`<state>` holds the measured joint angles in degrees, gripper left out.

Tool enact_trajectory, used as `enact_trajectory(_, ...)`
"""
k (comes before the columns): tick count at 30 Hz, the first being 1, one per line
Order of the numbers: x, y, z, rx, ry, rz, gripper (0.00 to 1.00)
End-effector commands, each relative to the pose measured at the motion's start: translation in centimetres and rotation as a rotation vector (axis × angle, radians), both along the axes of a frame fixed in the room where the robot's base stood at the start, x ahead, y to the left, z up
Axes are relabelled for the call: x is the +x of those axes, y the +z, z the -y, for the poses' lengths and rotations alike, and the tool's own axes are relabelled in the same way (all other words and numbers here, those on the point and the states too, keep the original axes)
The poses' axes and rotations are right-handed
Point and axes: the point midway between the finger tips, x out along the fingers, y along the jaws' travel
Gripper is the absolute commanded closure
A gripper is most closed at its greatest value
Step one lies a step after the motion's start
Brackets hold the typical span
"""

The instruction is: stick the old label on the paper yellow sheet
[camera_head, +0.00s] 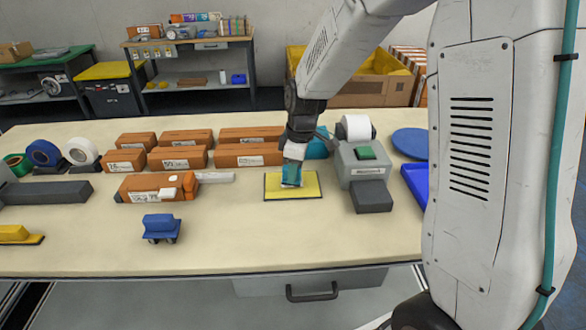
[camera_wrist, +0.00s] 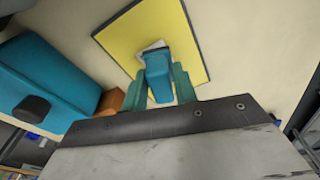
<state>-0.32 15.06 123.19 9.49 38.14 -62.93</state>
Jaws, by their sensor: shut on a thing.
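The yellow sheet (camera_head: 313,190) with a dark border lies flat on the table, below my gripper (camera_head: 291,179). In the wrist view the sheet (camera_wrist: 185,25) fills the top middle. My gripper (camera_wrist: 158,84) has its teal fingers closed on both sides of a small blue tool (camera_wrist: 158,72). A small white label (camera_wrist: 153,46) shows at the tool's far end, over the sheet. The tool hides part of it, and I cannot tell whether it touches the sheet or hangs on the tool.
A grey label printer (camera_head: 362,166) with a white roll stands close on the right. A blue cart-shaped thing (camera_head: 161,228) sits front left. The front middle table is clear.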

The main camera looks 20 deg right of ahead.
Motion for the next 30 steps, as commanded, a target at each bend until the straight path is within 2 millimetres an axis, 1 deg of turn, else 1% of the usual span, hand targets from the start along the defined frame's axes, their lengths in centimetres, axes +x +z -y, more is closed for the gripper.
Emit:
enact_trajectory(15, -0.01, -0.77, 0.00, 0.001, 0.000, -0.001, 0.97)
enact_trajectory(30, -0.01, -0.84, -0.01, 0.000, 0.000, 0.000, 0.97)
